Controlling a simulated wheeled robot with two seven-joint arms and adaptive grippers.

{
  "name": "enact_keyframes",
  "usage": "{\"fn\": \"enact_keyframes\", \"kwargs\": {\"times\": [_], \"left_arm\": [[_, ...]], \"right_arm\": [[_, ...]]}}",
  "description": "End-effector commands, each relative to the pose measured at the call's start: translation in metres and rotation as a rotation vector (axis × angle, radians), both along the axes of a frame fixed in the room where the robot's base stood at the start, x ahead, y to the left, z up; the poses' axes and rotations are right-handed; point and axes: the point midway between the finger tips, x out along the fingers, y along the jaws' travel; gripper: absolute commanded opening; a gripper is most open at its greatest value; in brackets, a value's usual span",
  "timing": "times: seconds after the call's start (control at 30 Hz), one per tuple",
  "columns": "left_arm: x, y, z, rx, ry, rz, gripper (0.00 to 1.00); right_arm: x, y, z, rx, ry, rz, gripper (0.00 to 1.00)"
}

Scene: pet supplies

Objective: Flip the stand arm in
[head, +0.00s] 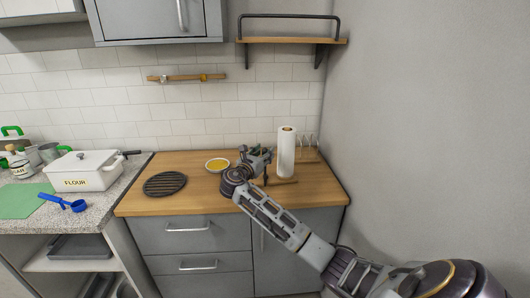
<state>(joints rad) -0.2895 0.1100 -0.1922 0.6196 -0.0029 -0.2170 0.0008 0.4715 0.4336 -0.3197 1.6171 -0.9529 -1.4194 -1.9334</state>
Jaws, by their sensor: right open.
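My right gripper (261,155) is above the wooden counter, in front of the white paper roll (286,158). Its fingers are apart, with nothing seen held between them. A thin brown bar (283,182) shows just right of the gripper, low against the counter. I cannot tell for sure whether it is the stand arm. Part of the area behind the gripper is hidden by the gripper and its wrist. My left gripper is not in view.
A shallow bowl with yellow contents (217,165) is left of the gripper. A dark round grate (165,184) lies further left. A wire rack (309,148) stands by the right wall (430,130). A wooden shelf (290,41) hangs above. The counter's front left (150,205) is clear.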

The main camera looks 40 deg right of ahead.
Motion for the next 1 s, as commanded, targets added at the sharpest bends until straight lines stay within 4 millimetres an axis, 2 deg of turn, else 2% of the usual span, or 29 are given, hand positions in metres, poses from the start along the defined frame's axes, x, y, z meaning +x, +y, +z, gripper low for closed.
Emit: {"fn": "enact_keyframes", "kwargs": {"times": [0.2, 0.53, 0.87, 0.9, 1.0], "left_arm": [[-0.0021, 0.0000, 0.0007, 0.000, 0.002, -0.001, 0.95], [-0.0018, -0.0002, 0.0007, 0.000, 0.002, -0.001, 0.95], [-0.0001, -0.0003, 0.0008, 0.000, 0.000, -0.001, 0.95], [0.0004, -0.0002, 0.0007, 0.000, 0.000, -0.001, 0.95], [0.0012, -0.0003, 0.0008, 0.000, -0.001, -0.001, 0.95]], "right_arm": [[0.0064, -0.0120, 0.0002, -0.001, 0.000, 0.000, 0.44], [0.0073, -0.0137, -0.0002, 0.000, 0.000, 0.000, 0.44], [0.0072, -0.0134, -0.0002, 0.000, 0.000, 0.001, 0.03], [0.0072, -0.0134, -0.0002, 0.000, 0.000, 0.001, 0.00], [0.0073, -0.0133, -0.0002, 0.000, 0.000, 0.001, 0.00]]}}
